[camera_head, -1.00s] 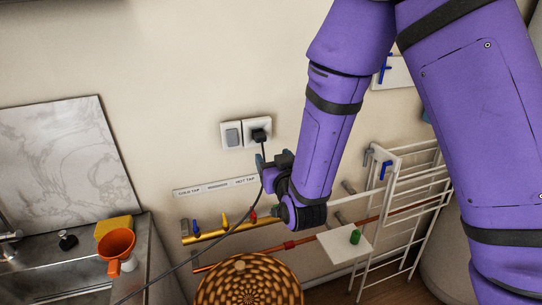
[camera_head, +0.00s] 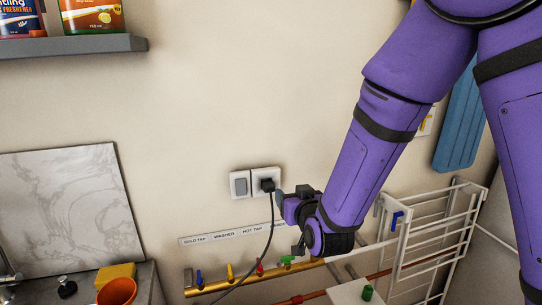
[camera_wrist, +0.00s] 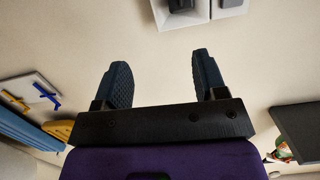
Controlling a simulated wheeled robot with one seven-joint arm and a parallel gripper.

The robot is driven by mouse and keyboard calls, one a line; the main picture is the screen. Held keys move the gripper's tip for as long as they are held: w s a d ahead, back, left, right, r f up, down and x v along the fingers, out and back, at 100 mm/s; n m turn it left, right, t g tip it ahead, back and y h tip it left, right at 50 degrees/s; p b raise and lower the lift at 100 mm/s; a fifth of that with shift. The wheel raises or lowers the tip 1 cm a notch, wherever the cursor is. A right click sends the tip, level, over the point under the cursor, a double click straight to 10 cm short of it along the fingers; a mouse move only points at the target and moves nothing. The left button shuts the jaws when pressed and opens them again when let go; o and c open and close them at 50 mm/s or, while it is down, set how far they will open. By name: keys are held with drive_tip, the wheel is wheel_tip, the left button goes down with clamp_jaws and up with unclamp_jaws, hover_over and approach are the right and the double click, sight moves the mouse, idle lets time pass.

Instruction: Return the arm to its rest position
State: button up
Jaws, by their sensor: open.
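My purple arm reaches down from the upper right in the head view. My gripper (camera_head: 280,200) is near the wall, just to the right of and below the wall socket (camera_head: 254,182). In the wrist view my gripper (camera_wrist: 157,78) has its two dark blue fingers apart, with nothing between them. A black plug (camera_head: 267,185) sits in the right half of the socket, and its cable hangs down in front of the wall. In the wrist view the plug (camera_wrist: 183,5) and socket show at the top edge, beyond the fingertips.
A brass pipe with coloured taps (camera_head: 230,280) runs below a label strip (camera_head: 232,235). A white drying rack (camera_head: 435,235) stands at right, close to my arm. A grey shelf (camera_head: 70,47) with packages is at upper left. An orange cup (camera_head: 117,291) and yellow sponge (camera_head: 116,274) are by the sink.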

drive_tip(key=s+d+r+m+g+h, duration=0.15)
drive_tip(key=s+d+r+g, duration=0.45)
drive_tip(key=d+r, duration=0.6)
drive_tip(key=s+d+r+g+h, duration=0.1)
drive_tip(key=s+d, duration=0.3)
drive_tip(key=s, duration=0.3)
drive_tip(key=s+d+r+g+h, duration=0.1)
drive_tip(key=s+d+g, duration=0.1)
drive_tip(key=s+d, duration=0.2)
drive_tip(key=s+d+r+m+g+h, duration=0.1)
drive_tip(key=s+d, duration=0.3)
drive_tip(key=s, duration=0.7)
drive_tip(key=shift+r+g, duration=0.3)
drive_tip(key=shift+r, duration=0.25)
